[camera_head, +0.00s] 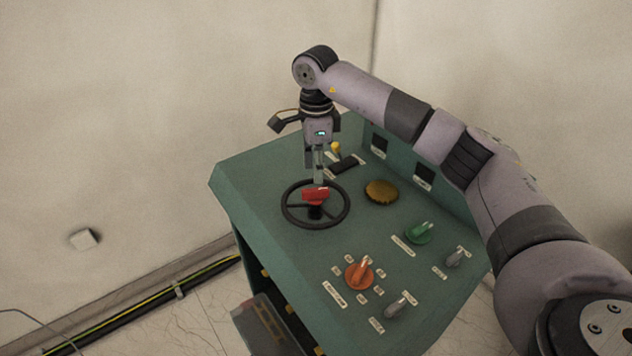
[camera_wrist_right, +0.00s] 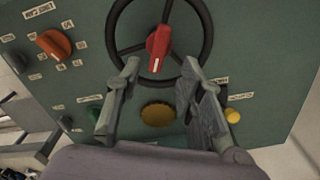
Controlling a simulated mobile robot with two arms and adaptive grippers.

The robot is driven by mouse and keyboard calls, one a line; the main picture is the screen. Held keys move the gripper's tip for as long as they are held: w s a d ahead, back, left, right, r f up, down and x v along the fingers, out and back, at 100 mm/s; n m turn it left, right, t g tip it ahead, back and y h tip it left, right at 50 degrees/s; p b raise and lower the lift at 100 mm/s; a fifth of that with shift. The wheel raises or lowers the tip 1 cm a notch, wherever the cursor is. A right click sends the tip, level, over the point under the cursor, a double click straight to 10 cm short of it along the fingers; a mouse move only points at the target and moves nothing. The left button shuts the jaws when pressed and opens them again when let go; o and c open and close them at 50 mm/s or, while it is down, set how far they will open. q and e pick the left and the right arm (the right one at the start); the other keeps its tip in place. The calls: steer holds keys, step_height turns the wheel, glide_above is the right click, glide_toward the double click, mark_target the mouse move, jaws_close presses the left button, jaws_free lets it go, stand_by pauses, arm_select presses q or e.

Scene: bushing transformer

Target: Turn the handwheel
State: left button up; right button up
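The black handwheel (camera_head: 286,217) lies on the green sloped control panel, with a red knob (camera_head: 316,196) at its hub. The handwheel (camera_wrist_right: 209,45) also shows at the top of the right wrist view, with the red knob (camera_wrist_right: 158,42) in its middle. My right gripper (camera_head: 318,178) points down above the far part of the wheel, near the red knob. In the right wrist view its two fingers (camera_wrist_right: 160,78) are spread apart with nothing held between them, on either side of the red knob's near end. Whether they touch the wheel I cannot tell. My left gripper is not in view.
The green panel (camera_head: 260,162) also bears a brown round button (camera_head: 381,191), a green knob (camera_head: 419,232), an orange knob (camera_head: 359,273), grey knobs (camera_head: 398,306) and a yellow knob (camera_head: 336,147). A pale wall stands behind.

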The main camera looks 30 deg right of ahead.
mark_target(315, 189)
step_height(315, 189, down, 3)
steer(key=shift+s+a+f+p, duration=0.1)
steer(key=shift+s+a+p, duration=0.05)
steer(key=shift+p, duration=0.25)
step_height(315, 189, down, 2)
steer(key=shift+f, duration=0.1)
steer(key=shift+f+p, duration=0.3)
steer(key=shift+f, duration=0.2)
steer(key=c, duration=0.8)
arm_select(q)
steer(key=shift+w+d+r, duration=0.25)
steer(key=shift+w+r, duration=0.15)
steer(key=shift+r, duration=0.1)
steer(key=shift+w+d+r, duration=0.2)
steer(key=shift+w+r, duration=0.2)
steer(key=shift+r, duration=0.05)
arm_select(e)
jaws_close()
